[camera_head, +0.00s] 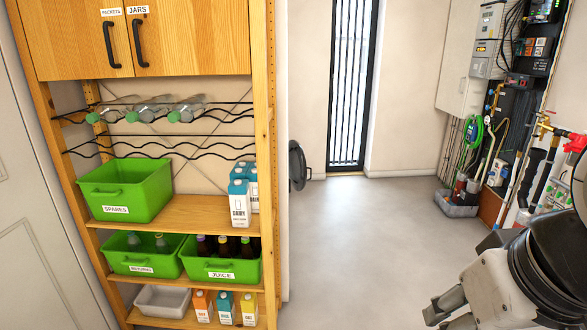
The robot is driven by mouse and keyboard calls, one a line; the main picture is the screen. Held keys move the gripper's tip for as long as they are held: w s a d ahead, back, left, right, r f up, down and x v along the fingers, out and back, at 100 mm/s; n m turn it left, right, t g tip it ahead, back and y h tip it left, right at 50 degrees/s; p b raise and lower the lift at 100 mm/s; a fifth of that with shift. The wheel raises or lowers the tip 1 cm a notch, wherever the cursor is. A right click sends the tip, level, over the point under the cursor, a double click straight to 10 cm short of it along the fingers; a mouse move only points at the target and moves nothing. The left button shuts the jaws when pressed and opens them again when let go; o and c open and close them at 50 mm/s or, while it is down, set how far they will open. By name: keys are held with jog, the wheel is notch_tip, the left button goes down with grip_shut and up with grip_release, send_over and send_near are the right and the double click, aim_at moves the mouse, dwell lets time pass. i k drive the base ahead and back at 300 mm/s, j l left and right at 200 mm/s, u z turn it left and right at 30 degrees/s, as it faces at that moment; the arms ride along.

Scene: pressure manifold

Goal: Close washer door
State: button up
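A dark round door (297,165), which looks like the washer door, juts out past the wall edge just right of the wooden shelf unit. It is seen nearly edge-on and stands open into the room. The washer body is hidden behind the wall and shelf. My gripper (447,312) is at the bottom right, low in the picture and well apart from the door. Its fingers are partly cut off by the frame edge, so I cannot tell how far apart they are. I see nothing held in it.
The wooden shelf unit (262,150) on the left holds green bins, bottles and cartons. The grey floor (365,230) between it and my arm is clear. At the right wall are pipes, hoses, electrical boxes and a grey floor bin (455,208). A tall barred window (353,85) is at the back.

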aim_at(298, 170)
jog(key=i+l+z, duration=0.45)
jog(key=i, duration=0.5)
jog(key=i+j+z, duration=0.15)
jog(key=i+z, duration=0.3)
jog(key=i, duration=0.55)
jog(key=i+u, duration=0.2)
jog(key=i, duration=0.45)
jog(key=i+u, duration=0.25)
jog(key=i, duration=0.4)
jog(key=i+l+u, duration=0.2)
jog(key=i, duration=0.45)
jog(key=i+j+u, duration=0.1)
jog(key=i+u, duration=0.25)
jog(key=i, duration=0.2)
jog(key=i+u, duration=0.35)
jog(key=i, duration=0.2)
jog(key=i+l+u, duration=0.2)
jog(key=i+u, duration=0.15)
jog(key=i, duration=0.2)
jog(key=l+u, duration=0.3)
jog(key=l, duration=0.5)
jog(key=l+u, duration=0.25)
jog(key=l, duration=0.5)
jog(key=k, duration=0.05)
